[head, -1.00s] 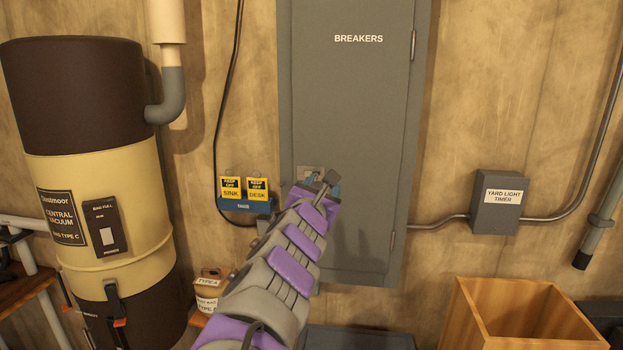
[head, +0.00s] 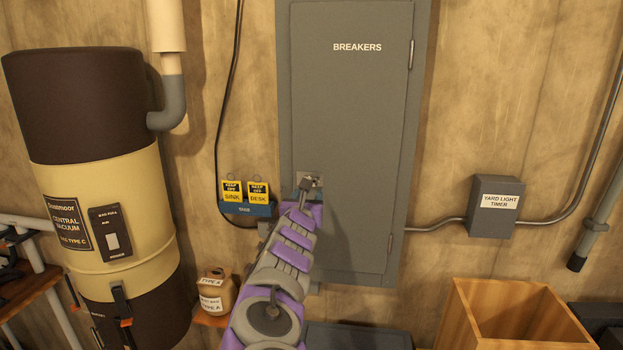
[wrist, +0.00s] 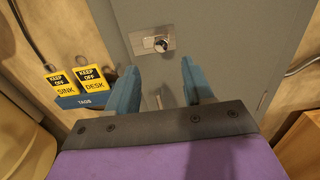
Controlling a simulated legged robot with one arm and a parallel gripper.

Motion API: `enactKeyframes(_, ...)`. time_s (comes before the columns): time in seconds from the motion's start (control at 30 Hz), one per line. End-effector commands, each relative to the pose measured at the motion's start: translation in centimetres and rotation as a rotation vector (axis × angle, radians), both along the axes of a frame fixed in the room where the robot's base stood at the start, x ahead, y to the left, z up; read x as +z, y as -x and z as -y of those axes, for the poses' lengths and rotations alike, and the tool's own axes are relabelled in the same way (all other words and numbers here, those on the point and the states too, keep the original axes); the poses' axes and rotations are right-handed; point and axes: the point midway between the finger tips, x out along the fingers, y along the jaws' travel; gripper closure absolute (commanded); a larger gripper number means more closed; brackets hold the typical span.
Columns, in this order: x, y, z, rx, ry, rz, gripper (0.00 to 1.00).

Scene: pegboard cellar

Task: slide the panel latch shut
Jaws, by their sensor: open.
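The grey breaker panel (head: 350,110) hangs on the wall, its door flush in the frame. The latch (wrist: 153,41) shows in the wrist view as a silver plate with a round dark-and-bright knob near the door's left edge. In the head view the latch plate (head: 317,179) is mostly hidden behind my gripper (head: 307,185). In the wrist view my gripper (wrist: 159,68) is open, its two teal fingers apart with nothing between them. The knob lies just beyond the fingertips, roughly between them in the picture. I see no contact with it.
A blue tag rack (head: 247,208) with yellow KEEP OFF tags is left of the panel. The yard light timer box (head: 493,207) and conduit are to the right. A wooden crate (head: 470,318) stands low right; a vacuum canister (head: 100,190) stands left.

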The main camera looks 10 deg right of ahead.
Motion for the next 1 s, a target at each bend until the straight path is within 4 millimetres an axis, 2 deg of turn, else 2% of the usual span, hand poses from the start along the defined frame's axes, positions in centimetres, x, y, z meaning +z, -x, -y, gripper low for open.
enactKeyframes(0.7, 0.1, -6.2, 1.6, 0.004, -0.005, 0.002, 0.48)
enactKeyframes(1.0, 0.1, -7.9, 2.3, 0.002, 0.000, 0.002, 0.48)
